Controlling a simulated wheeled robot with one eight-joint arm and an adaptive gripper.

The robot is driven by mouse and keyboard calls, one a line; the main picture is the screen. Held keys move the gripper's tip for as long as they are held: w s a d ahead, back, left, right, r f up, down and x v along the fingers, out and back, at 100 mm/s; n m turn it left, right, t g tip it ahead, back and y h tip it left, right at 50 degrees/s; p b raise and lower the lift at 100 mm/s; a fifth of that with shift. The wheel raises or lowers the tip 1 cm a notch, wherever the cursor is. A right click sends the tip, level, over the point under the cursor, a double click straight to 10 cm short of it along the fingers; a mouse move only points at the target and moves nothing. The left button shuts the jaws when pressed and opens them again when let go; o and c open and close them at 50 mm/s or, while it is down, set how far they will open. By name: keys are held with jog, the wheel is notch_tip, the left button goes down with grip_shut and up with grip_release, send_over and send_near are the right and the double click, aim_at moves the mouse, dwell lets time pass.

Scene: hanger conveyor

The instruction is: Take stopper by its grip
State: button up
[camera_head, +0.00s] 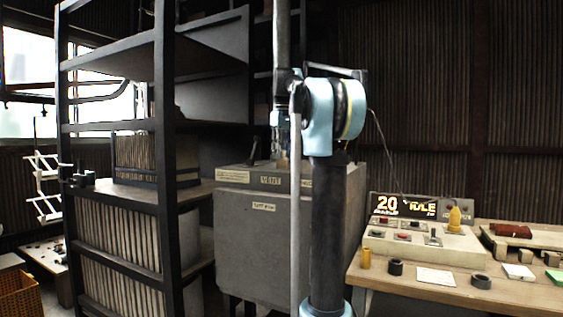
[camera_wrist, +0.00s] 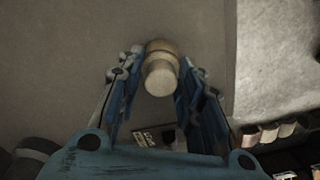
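The stopper (camera_wrist: 161,75), a pale tan rounded knob with a darker wider top, shows in the wrist view between my gripper's two blue fingers (camera_wrist: 158,88). The fingers stand apart on either side of it, and I see gaps, so it does not look clamped. In the head view my gripper (camera_head: 281,140) points down over the top of the grey cabinet (camera_head: 250,225). The part of the stopper under the fingertips is small and hard to make out there.
A dark shelf rack (camera_head: 165,120) stands close on the left. On the right, a wooden table (camera_head: 450,285) holds a control console (camera_head: 425,240) with a lit display, a yellow peg-like piece (camera_head: 455,219), small cylinders and cards. An orange crate (camera_head: 18,295) is at lower left.

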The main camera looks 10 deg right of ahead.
dwell(0.3)
notch_tip(320, 180, up, 10)
dwell(0.6)
